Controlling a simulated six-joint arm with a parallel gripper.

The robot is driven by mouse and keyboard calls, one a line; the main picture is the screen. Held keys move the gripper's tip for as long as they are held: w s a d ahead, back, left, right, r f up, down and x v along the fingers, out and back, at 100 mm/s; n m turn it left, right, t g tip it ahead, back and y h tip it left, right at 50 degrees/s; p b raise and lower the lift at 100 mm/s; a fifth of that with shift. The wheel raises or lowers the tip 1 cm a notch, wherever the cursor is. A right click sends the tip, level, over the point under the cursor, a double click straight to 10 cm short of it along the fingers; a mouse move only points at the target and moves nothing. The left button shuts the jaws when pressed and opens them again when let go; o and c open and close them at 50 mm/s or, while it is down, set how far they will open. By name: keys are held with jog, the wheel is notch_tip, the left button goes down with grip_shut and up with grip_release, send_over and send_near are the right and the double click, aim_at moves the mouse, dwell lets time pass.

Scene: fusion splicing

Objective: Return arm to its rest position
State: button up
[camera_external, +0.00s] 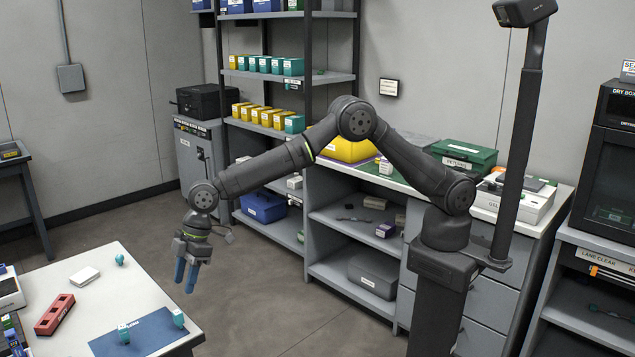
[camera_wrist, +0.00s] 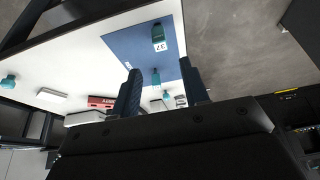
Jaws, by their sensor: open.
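My gripper (camera_external: 186,275) hangs at the end of my outstretched arm, pointing down beside the right edge of the white table (camera_external: 70,272). Its two blue fingers are apart with nothing between them. In the wrist view my gripper (camera_wrist: 165,85) shows as two dark fingers with a gap, above the table edge and blue mat. It touches nothing that I can see.
The blue mat (camera_external: 148,341) carries small teal items, one (camera_wrist: 159,38) labelled 37. A red block (camera_external: 55,314) and a white box (camera_external: 85,276) lie on the table. Shelves (camera_external: 290,78) stand behind my arm. A dark post (camera_external: 518,140) rises beside my base. Floor between table and shelves is clear.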

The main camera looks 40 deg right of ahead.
aim_at(175, 313)
jog(key=x, duration=1.1)
jog(key=shift+a+f, duration=0.15)
jog(key=shift+f, duration=0.25)
jog(key=shift+r, duration=1.2)
